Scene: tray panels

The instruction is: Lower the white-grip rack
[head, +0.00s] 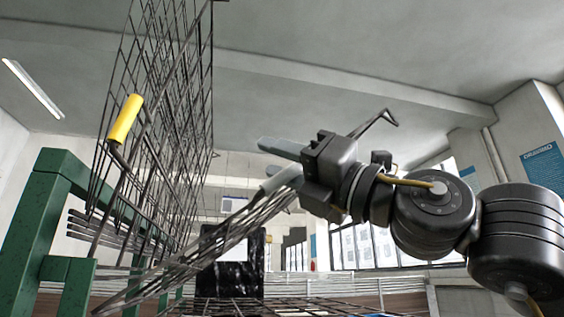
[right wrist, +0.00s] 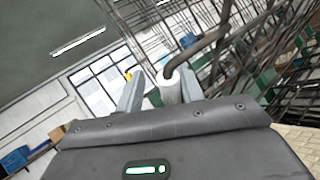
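The white grip (head: 281,179) is a pale cylinder on a dark rod of a wire rack (head: 240,221). This rack slants from the lower left up to the right. My right gripper (head: 272,163) is at the grip, with its fingers on either side of it. In the right wrist view the white grip (right wrist: 169,88) stands between the fingertips (right wrist: 160,72). A gap shows between it and the left finger, and it is close to the right finger; I cannot tell if they touch. My left gripper is out of view.
Another wire rack with a yellow grip (head: 125,119) stands steeply upright at the left. A green frame (head: 36,215) stands at the far left. A flat wire grid (head: 260,307) lies along the bottom. Open air surrounds my right arm on the right side.

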